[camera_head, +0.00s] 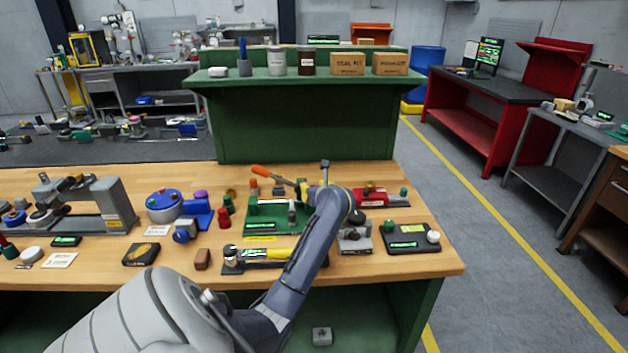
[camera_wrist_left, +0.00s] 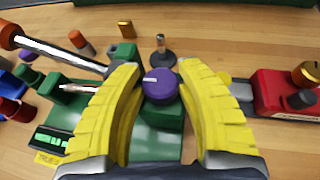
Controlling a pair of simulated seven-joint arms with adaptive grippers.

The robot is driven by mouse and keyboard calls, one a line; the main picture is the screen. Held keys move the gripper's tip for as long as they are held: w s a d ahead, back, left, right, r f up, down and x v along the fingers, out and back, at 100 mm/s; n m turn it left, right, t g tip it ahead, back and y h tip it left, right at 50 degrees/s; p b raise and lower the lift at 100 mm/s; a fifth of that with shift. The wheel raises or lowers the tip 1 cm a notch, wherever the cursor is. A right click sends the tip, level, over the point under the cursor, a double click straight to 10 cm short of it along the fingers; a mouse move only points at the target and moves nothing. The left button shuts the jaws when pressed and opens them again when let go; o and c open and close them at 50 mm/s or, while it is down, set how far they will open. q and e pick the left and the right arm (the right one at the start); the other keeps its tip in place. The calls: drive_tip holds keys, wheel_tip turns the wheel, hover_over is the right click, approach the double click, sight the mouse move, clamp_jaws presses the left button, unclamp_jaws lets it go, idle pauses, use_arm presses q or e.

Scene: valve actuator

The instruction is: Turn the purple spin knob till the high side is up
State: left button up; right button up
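The purple spin knob (camera_wrist_left: 160,86) sits on a green block (camera_wrist_left: 158,117) in the left wrist view, with a short white mark on its top. My left gripper (camera_wrist_left: 158,72) has its two yellow fingers spread, one on each side of the knob. The fingertips are very near the knob's sides; I cannot tell whether they touch it. In the head view my left gripper (camera_head: 316,191) is over the green fixture (camera_head: 262,228), and my arm hides most of the knob's area. My right gripper is in neither view.
An orange-handled tool (camera_wrist_left: 50,46) lies left of the gripper. A red device (camera_wrist_left: 284,92) stands to the right. A dark post (camera_wrist_left: 161,52) stands behind the knob. In the head view, a black panel (camera_head: 408,247) lies right of my arm.

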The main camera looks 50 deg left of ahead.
use_arm(q)
drive_tip(key=o, duration=0.4)
drive_tip(key=shift+d, duration=0.1)
drive_tip(key=v, duration=0.8)
drive_tip(key=shift+w+r, duration=0.1)
idle(0.4)
